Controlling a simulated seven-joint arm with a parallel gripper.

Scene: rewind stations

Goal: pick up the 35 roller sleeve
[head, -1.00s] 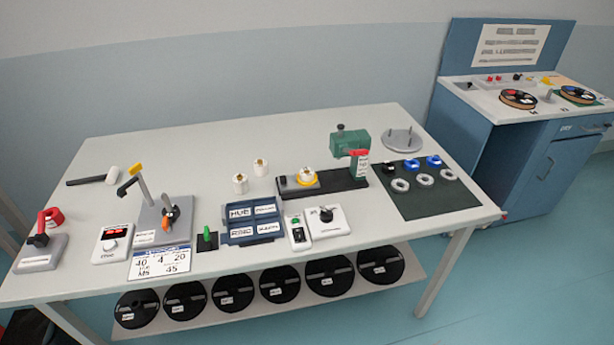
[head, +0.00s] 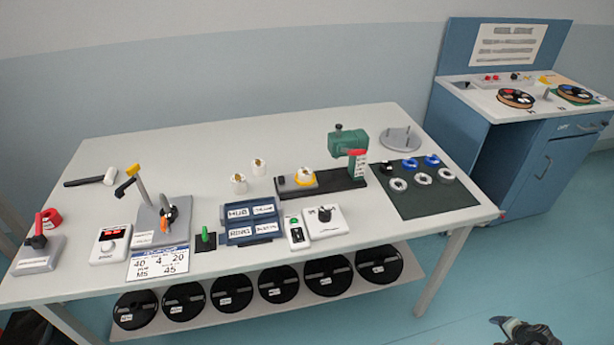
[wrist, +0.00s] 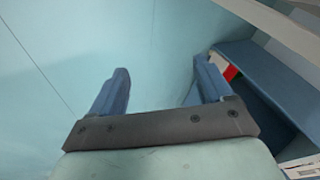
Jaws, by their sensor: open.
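Two small white cylinders with brass-coloured centres stand mid-table, one at the front left (head: 238,184) and one behind it (head: 259,168). Another white one with a yellow band (head: 305,176) sits on the dark fixture. No size marks are readable, so I cannot tell which part is the 35 roller sleeve. My gripper (wrist: 160,88) shows two blue fingers spread apart with nothing between them. It points at the pale blue floor and wall, away from these parts.
The white table (head: 330,120) holds a green motor-like unit (head: 348,142), blue labelled bins (head: 252,222), control boxes and a lamp-like stand. Black reels fill the shelf below. A blue cabinet (head: 515,175) stands right. The table's back strip is clear.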

